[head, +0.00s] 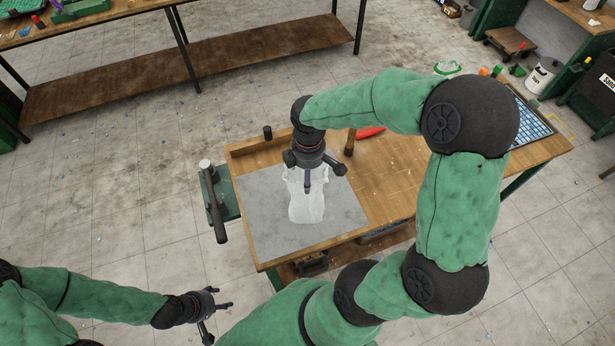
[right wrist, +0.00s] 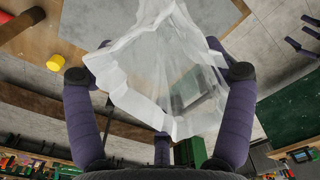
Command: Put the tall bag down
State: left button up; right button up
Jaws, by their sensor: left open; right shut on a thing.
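The tall bag (head: 306,207) is clear and whitish, and hangs upright below my right gripper (head: 307,178) over the grey sheet on the workbench. My right gripper is shut on the bag's upper part. In the right wrist view, the bag (right wrist: 160,75) spreads in crumpled folds between the dark fingers. Whether its bottom touches the grey sheet I cannot tell. My left gripper (head: 216,309) is open and empty, low at the left, off the bench's front left side.
The grey sheet (head: 262,225) covers the bench's left part, clear around the bag. A red object (head: 370,132) and a brown cylinder (head: 349,142) stand behind. A blue-tiled tray (head: 532,122) lies at the right. A lever device (head: 213,200) is at the left edge.

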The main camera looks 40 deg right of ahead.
jog(key=f, duration=0.4)
jog(key=shift+w+d, duration=0.2)
jog(key=shift+w, duration=0.1)
jog(key=o, duration=1.6)
jog(key=shift+c, duration=0.2)
jog(key=shift+r, duration=0.1)
notch_tip(320, 180, up, 12)
jog(key=shift+s, duration=0.1)
